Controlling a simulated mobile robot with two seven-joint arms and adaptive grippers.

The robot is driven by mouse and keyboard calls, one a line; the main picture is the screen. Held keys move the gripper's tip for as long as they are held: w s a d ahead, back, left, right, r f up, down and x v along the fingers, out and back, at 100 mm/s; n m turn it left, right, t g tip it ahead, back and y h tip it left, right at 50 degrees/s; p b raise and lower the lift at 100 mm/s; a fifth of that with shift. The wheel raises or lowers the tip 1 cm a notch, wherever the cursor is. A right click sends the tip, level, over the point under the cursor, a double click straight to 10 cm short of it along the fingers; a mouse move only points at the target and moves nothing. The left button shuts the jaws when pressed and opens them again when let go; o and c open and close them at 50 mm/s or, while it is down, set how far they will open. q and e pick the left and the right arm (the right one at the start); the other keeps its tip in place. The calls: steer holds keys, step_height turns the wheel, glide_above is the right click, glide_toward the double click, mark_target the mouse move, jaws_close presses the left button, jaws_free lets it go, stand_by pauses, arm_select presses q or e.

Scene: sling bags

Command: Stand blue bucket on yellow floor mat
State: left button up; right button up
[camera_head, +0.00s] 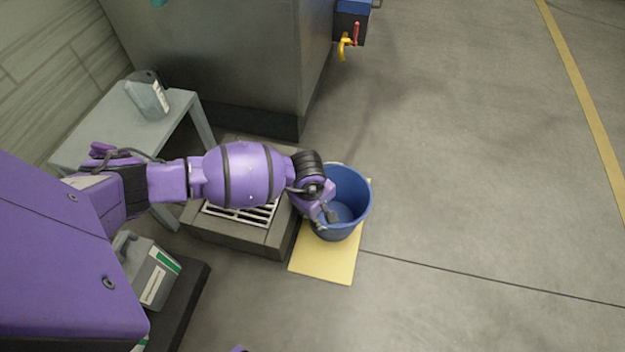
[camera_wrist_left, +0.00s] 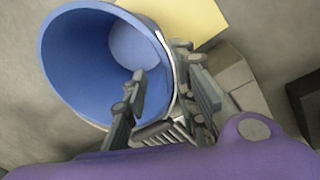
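The blue bucket (camera_head: 357,190) appears upright over the far part of the yellow floor mat (camera_head: 325,262) in the head view. Its rim overhangs the mat's right edge, and its base contact is hidden. My left gripper (camera_head: 326,212) reaches down at the bucket's near-left rim. In the left wrist view, the gripper (camera_wrist_left: 162,78) has its fingers apart, one inside the bucket (camera_wrist_left: 75,50) and one outside, with the rim between them and visible gaps. The mat (camera_wrist_left: 190,15) shows beyond the rim. My right gripper is out of view.
A low block with a drain grate (camera_head: 250,238) stands just left of the mat. A grey table (camera_head: 100,120) holds a grey container (camera_head: 148,95). A canister (camera_head: 150,270) stands at lower left. A metal cabinet (camera_head: 225,50) is behind. The floor (camera_head: 470,180) to the right is clear.

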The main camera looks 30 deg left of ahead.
arm_select(q)
steer(key=shift+s+r+p, duration=0.2)
steer(key=shift+r+p, duration=0.15)
steer(key=shift+r, duration=0.75)
steer(key=shift+s+r+p, duration=0.15)
steer(key=shift+r+p, duration=0.15)
steer(key=shift+r, duration=0.75)
